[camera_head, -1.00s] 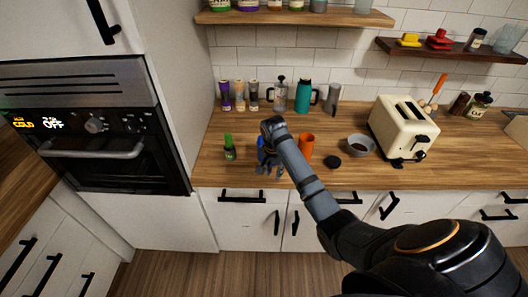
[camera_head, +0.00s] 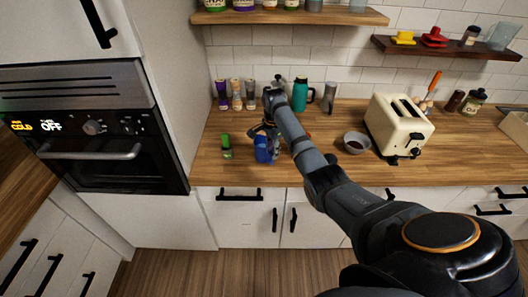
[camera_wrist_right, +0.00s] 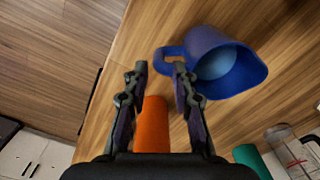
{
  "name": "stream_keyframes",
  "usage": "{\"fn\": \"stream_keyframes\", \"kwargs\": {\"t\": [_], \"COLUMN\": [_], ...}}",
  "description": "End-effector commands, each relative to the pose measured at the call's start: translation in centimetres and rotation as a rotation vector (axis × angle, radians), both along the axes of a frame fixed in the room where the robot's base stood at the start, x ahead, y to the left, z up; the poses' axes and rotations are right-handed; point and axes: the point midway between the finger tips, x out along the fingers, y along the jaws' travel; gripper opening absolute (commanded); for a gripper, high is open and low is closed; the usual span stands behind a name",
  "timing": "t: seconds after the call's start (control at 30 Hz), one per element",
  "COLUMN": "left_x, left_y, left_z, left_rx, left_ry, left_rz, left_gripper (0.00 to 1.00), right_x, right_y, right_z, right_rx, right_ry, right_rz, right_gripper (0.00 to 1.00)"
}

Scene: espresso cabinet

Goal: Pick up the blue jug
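The blue jug (camera_head: 263,150) stands near the front edge of the wooden counter, just in front of my right gripper (camera_head: 264,132). In the right wrist view the blue jug (camera_wrist_right: 222,66) is at the upper right, its mouth towards the camera and its handle pointing left. My right gripper (camera_wrist_right: 160,68) is open, with two dark fingers apart. The jug's handle is just past the fingertips, close to the right finger; whether they touch I cannot tell. Nothing is held. My left gripper is not in view.
An orange cup (camera_wrist_right: 152,125) shows between the fingers in the wrist view. A green-topped container (camera_head: 226,146) stands left of the jug. A grey bowl (camera_head: 356,142) and a cream toaster (camera_head: 398,122) are to the right. A teal bottle (camera_head: 299,96) and several bottles stand behind.

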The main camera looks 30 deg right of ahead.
Motion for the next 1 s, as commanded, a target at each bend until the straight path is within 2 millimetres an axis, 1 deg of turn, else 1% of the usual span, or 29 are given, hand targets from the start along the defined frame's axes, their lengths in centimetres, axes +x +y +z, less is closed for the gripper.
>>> {"fn": "stream_keyframes", "kwargs": {"t": [0.07,0.13,0.27,0.3,0.4,0.63,0.67,0.83,1.0], "left_x": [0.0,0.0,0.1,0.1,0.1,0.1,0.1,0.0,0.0], "left_y": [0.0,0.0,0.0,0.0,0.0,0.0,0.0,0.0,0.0], "left_z": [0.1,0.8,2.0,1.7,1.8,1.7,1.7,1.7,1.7], "left_rx": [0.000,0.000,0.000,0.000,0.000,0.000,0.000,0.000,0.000], "left_ry": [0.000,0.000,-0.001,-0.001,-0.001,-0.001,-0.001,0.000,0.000], "left_rz": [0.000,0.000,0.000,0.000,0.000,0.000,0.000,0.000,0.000], "left_gripper": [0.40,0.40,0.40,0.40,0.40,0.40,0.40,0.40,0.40], "right_x": [0.0,-0.1,-0.3,-0.2,-0.2,-0.2,-0.2,-0.2,-0.2], "right_y": [0.0,0.1,0.1,0.1,0.1,0.1,0.1,0.1,0.1], "right_z": [-0.1,-0.7,-3.0,-3.9,-4.9,-5.3,-5.3,-5.2,-5.2], "right_rx": [0.000,0.001,0.001,0.001,0.001,0.000,0.000,0.000,0.000], "right_ry": [0.001,0.003,0.005,0.003,0.002,-0.001,-0.001,0.000,0.000], "right_rz": [0.000,0.000,0.001,0.001,0.002,0.002,0.002,0.002,0.002], "right_gripper": [0.26,0.26,0.26,0.26,0.26,0.26,0.24,0.01,0.00]}}
